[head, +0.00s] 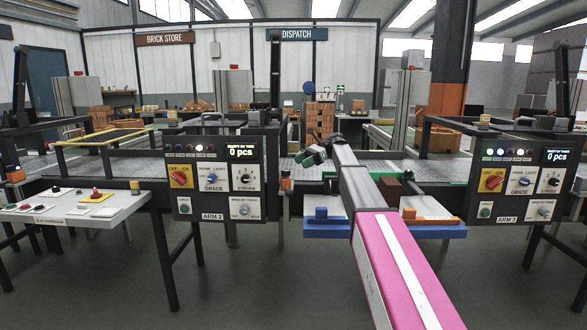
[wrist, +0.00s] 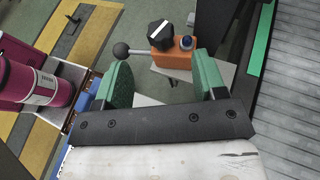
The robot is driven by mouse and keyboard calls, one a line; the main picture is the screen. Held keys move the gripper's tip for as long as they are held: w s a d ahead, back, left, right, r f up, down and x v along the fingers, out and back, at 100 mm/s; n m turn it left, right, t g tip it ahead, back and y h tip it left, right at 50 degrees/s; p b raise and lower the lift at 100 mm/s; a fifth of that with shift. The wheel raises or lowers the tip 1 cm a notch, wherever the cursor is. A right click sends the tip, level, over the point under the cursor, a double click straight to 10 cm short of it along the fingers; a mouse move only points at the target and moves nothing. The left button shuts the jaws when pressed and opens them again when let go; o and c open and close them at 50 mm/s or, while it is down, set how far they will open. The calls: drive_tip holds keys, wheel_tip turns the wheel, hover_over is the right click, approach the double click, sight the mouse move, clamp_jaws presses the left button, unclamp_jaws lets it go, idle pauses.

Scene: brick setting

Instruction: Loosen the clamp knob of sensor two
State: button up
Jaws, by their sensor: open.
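In the wrist view, a black faceted clamp knob (wrist: 160,33) with a white stripe stands on an orange block (wrist: 173,61). A rod with a black ball end (wrist: 121,50) sticks out to the left of the block, and a blue-topped part (wrist: 186,43) sits at its right. No label shows whether this is sensor two. My gripper (wrist: 163,72) is open and empty, with its green fingers apart. The knob appears beyond the fingertips, between them, and apart from them.
The ARM 2 panel (head: 214,181) stands left of my arm and the ARM 3 panel (head: 521,183) right of it. A green-edged conveyor (head: 420,167) runs behind. A blue shelf (head: 325,230) lies below my arm. A control desk (head: 75,208) stands at the left.

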drive_tip(key=shift+v, duration=1)
drive_tip(key=m+t+y, duration=0.1)
drive_tip(key=m+t, duration=0.5)
drive_tip(key=t, duration=0.1)
approach(285, 171)
drive_tip(key=x, duration=1)
drive_tip(key=shift+w+d, duration=0.1)
drive_tip(key=shift+w, duration=0.25)
drive_tip(key=c, duration=0.9)
drive_tip(key=shift+g, duration=0.3)
